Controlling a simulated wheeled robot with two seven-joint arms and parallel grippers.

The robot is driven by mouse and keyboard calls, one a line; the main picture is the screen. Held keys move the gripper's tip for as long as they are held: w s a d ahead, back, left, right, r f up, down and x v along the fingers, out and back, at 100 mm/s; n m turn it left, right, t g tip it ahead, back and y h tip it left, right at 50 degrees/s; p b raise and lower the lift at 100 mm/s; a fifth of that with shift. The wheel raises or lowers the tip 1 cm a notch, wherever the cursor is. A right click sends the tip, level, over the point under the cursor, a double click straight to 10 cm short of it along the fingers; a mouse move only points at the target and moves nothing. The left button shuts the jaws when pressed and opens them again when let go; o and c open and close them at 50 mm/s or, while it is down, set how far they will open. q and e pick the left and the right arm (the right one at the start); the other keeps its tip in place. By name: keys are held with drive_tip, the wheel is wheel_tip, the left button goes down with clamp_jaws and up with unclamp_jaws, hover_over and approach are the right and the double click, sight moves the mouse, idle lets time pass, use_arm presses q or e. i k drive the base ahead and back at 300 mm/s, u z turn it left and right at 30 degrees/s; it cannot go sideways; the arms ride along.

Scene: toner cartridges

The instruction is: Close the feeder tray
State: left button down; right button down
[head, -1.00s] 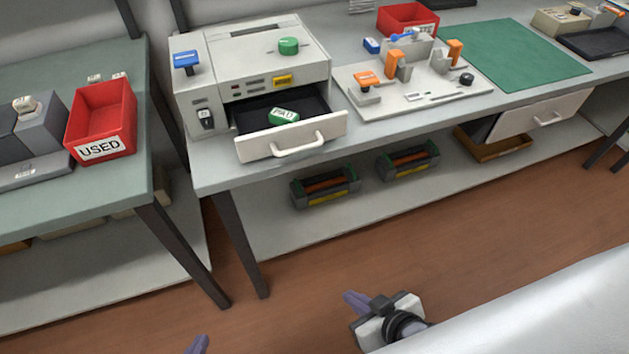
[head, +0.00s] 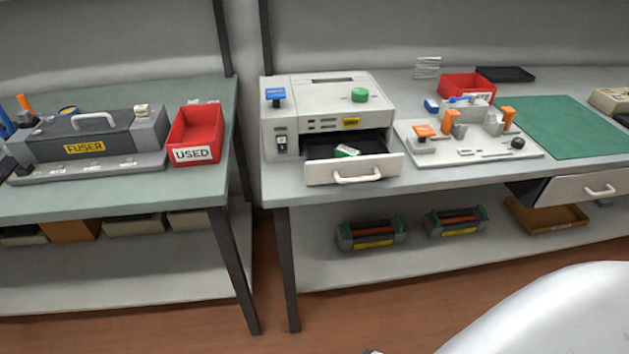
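The feeder tray (head: 318,173) is a light grey drawer with a white bar handle (head: 357,177). It sticks out from the front of the grey printer-like machine (head: 275,117) on the right-hand bench. A small green object with a white label (head: 346,151) lies inside the tray's dark interior. Neither gripper can be made out in the head view; only a tiny dark bit shows at the bottom edge.
A red USED bin (head: 218,138) and a dark FUSER unit (head: 85,148) stand on the left bench. A fixture board (head: 470,150) lies right of the machine, close to the tray. Another drawer (head: 585,188) hangs open under the bench. A gap separates the benches.

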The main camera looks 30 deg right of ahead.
sight(375, 162)
drive_tip(key=u, duration=0.05)
drive_tip(key=i, duration=0.85)
drive_tip(key=z, duration=2.1)
